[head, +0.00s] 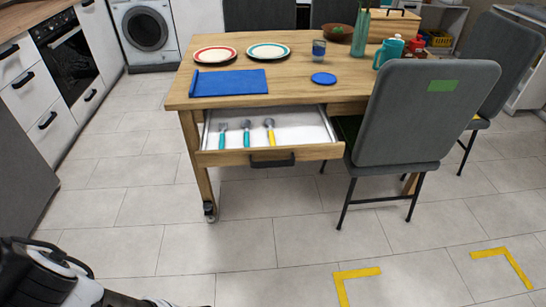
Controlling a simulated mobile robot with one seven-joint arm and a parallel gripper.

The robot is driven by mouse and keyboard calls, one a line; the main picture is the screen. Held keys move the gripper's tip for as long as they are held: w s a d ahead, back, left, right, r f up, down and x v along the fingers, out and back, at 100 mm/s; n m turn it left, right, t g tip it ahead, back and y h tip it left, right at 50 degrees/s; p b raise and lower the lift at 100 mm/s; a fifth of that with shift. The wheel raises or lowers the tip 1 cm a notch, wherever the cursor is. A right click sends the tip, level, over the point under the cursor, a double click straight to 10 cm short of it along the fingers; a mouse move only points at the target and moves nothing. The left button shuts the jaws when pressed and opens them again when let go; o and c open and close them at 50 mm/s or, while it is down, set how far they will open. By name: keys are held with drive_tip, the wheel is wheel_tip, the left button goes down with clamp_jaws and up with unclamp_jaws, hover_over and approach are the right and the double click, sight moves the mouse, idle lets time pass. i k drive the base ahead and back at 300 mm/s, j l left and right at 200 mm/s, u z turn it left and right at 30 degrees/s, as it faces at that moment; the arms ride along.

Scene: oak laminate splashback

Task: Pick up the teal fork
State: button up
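A drawer (270,156) under the wooden table is pulled open. Inside on its white bottom lie three utensils side by side, grey heads pointing to the back. The left utensil (221,138) and the middle utensil (247,136) have teal handles. The right utensil (270,132) has a yellow handle. The heads are too small to tell surely which teal one is the fork. Part of my arm shows at the bottom left, well short of the drawer. My gripper is not in view.
The wooden table (300,88) holds plates, a blue mat (229,82), a blue disc (323,78), a glass and a bottle. A grey chair (415,115) stands close to the drawer's right. The tiled floor in front of the drawer is clear, with yellow corner markings (356,273) at the right.

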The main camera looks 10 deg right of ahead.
sight(221, 143)
drive_tip(key=i+l+u, duration=0.2)
drive_tip(key=u, duration=0.3)
drive_tip(key=i+l+u, duration=0.1)
drive_tip(key=l+u, duration=0.35)
drive_tip(key=i+l, duration=0.1)
drive_tip(key=l, duration=0.35)
drive_tip(key=i+l+u, duration=0.1)
drive_tip(key=l, duration=0.3)
drive_tip(key=i+l+u, duration=0.1)
drive_tip(key=l, duration=0.35)
drive_tip(key=i+l, duration=0.1)
drive_tip(key=l, duration=0.35)
drive_tip(key=i, duration=0.5)
